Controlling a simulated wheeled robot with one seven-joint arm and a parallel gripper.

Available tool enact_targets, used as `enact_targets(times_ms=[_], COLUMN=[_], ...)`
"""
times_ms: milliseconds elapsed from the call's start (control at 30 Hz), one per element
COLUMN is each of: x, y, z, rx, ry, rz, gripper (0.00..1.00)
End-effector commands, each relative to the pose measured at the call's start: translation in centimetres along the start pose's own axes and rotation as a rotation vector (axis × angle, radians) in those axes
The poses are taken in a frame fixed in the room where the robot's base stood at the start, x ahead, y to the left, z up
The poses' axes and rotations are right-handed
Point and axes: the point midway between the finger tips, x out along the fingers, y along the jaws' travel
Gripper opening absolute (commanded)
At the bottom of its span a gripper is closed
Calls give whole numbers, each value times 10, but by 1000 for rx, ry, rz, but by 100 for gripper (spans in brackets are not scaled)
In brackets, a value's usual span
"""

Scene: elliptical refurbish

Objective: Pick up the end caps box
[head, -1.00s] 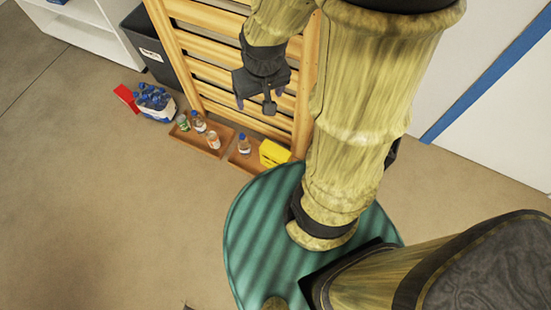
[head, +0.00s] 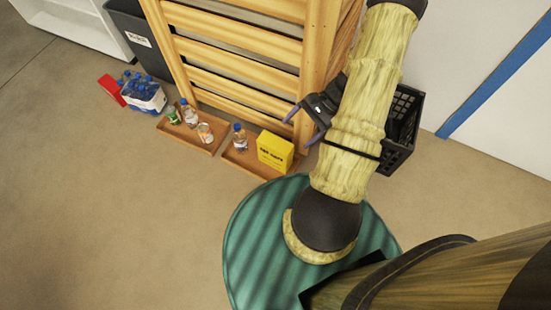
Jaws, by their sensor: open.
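The end caps box (head: 275,151) is a yellow box with dark print on its front. It stands in the right part of a low wooden tray (head: 247,168) on the floor, at the foot of a wooden slatted rack. My gripper (head: 300,128) is open and empty, up and to the right of the box in the picture, in front of the rack's right post. It appears apart from the box. Part of the gripper is hidden behind my arm.
A bottle (head: 240,138) stands left of the box in the same tray. Another tray (head: 188,135) holds bottles and cans. A bottle pack (head: 143,93) and a red item (head: 110,88) lie farther left. A black crate (head: 403,130) is behind my arm. The left floor is clear.

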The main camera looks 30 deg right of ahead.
Motion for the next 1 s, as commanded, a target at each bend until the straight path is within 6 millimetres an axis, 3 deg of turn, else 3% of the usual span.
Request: enact_targets(times_ms=[33, 100, 600, 800, 1000], x=[19, 34, 134, 152, 152], y=[12, 21, 94, 114, 116], z=[-30, -55, -231, -267, -269], rx=[59, 129, 532, 603, 611], ry=[-45, -101, -458, -528, -536], rz=[-61, -145, -855, -1058, -1088], gripper=[85, 85, 85, 85, 85])
